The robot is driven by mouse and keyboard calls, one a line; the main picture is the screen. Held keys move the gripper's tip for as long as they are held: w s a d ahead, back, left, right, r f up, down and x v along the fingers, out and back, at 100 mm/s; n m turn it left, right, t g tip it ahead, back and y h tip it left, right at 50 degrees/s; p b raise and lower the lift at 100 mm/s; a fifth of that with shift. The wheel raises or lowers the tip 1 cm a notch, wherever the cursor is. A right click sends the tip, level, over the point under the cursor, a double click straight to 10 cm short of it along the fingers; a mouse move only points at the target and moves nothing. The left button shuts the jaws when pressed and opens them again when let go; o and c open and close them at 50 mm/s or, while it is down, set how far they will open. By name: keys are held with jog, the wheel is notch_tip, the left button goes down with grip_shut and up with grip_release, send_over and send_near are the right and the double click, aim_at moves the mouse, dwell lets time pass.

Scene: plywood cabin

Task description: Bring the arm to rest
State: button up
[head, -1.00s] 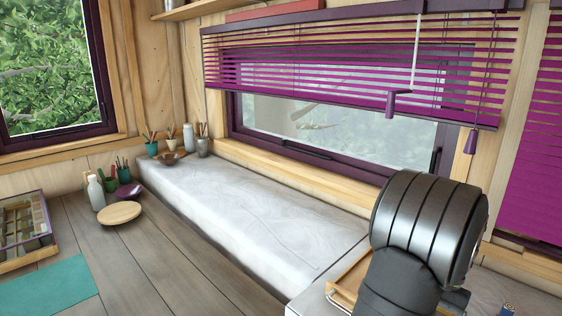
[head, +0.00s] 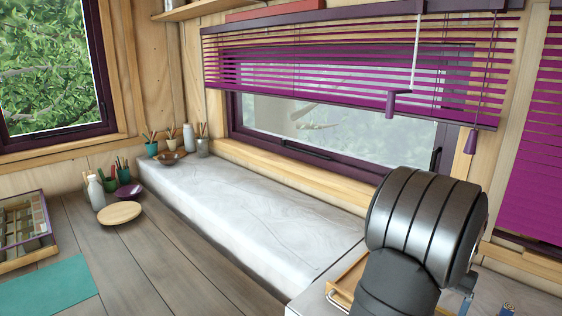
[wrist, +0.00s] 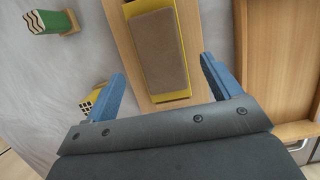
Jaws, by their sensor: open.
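My gripper (wrist: 160,83) shows in the wrist view with its two blue fingers spread wide apart. It is open, and nothing is held between the fingers. Beyond the fingertips, a yellow block with a brown top face (wrist: 157,50) lies on a light wooden board (wrist: 124,42). In the head view only a dark rounded part of my arm shows at the lower right, with a small bit of blue at its right edge.
A green striped block (wrist: 50,22) and a yellow patterned piece (wrist: 88,101) lie on the pale surface (wrist: 75,58). A wooden tray (head: 345,292) is partly hidden behind my arm. Cups, a bottle (head: 96,193) and a round board (head: 119,213) stand left. The white ledge (head: 250,220) is mostly clear.

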jog(key=x, duration=0.5)
jog(key=shift+f, duration=0.15)
jog(key=r, duration=0.3)
jog(key=s+r, duration=0.1)
jog(key=r, duration=0.1)
jog(key=shift+d+r, duration=0.15)
jog(key=s+d+r, duration=0.3)
jog(key=s+r, duration=0.4)
jog(key=s, duration=0.3)
jog(key=w+a+f+n, duration=0.1)
jog(key=w+a+f, duration=0.1)
jog(key=w+a, duration=0.65)
jog(key=w+a+f+n, duration=0.2)
jog(key=w+a, duration=0.4)
jog(key=w, duration=0.6)
jog(key=w+a+f+n, duration=0.2)
jog(key=w+a, duration=0.1)
jog(key=a, duration=0.4)
jog(key=w+a+f+n+h, duration=0.1)
jog(key=w+a+f+n, duration=0.1)
jog(key=w+a, duration=0.2)
jog(key=w+a+f+n+h, duration=0.1)
jog(key=w+a+f+n, duration=0.1)
jog(key=a, duration=0.8)
jog(key=shift+w+a+f+n+g, duration=0.3)
jog(key=shift+w+n+g, duration=0.15)
jog(key=shift+w, duration=0.45)
